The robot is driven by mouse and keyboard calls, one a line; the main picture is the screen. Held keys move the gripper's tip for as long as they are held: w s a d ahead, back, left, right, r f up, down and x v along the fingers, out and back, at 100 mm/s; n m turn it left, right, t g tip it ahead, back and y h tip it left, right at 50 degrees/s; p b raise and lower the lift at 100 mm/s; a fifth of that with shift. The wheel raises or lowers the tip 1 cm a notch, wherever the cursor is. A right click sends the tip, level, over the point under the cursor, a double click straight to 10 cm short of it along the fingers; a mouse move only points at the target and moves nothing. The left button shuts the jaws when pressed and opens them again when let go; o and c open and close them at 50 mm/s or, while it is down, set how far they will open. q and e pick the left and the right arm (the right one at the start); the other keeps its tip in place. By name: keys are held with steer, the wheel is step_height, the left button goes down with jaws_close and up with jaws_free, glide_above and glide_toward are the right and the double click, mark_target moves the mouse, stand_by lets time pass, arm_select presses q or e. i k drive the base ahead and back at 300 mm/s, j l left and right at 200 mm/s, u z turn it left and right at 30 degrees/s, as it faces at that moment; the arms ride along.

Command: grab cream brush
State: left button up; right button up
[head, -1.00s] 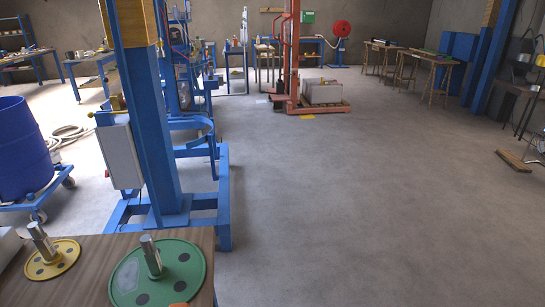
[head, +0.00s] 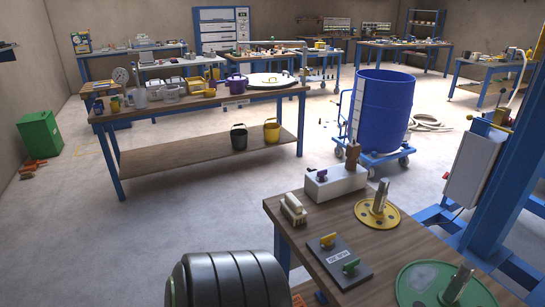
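A cream brush (head: 293,209) lies on the near wooden table (head: 372,252), close to its left edge. It has a cream body with a paler bristle-like side. Neither of my grippers shows in the head view, so I cannot see where they are relative to the brush.
Beside the brush are a white block (head: 336,184) with a purple and a brown handle, a dark plate (head: 340,262) with yellow and green handles, a yellow disc (head: 377,211) and a green disc (head: 445,285). A blue drum (head: 383,110) stands behind.

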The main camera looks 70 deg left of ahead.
mark_target(294, 209)
steer(key=u, duration=2.2)
